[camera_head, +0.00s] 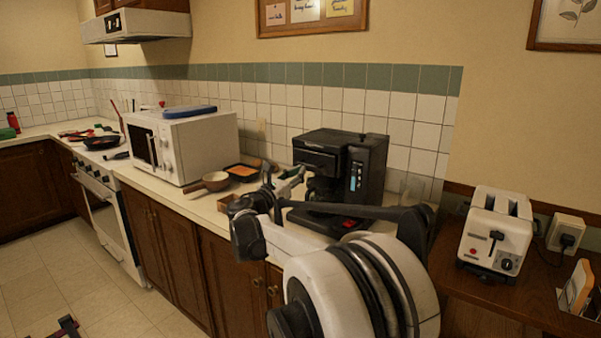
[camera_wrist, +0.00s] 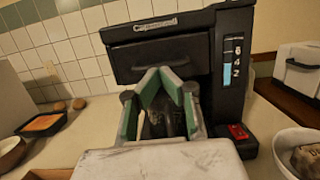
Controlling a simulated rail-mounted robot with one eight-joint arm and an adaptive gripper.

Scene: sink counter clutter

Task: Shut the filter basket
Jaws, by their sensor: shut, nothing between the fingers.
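The black coffee maker (camera_head: 369,165) stands on the counter against the tiles. Its filter basket front (camera_wrist: 157,55) is the dark panel below the top lid in the wrist view. I cannot tell how far the basket stands out. My gripper (camera_head: 290,180) is in front of the machine at its left side in the head view. In the wrist view its green-padded fingers (camera_wrist: 162,76) meet at the tips, shut and empty, just below and in front of the basket front. I cannot tell whether they touch it. The fingers partly hide a dark shape under the basket, perhaps the carafe.
A white microwave (camera_head: 203,148), a saucepan (camera_head: 215,182) and a black tray with orange contents (camera_head: 241,170) are left of the machine. A red switch (camera_wrist: 238,132) is on its base. A white toaster (camera_head: 497,228) stands on the wooden surface at right. A bowl (camera_wrist: 283,142) is at lower right.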

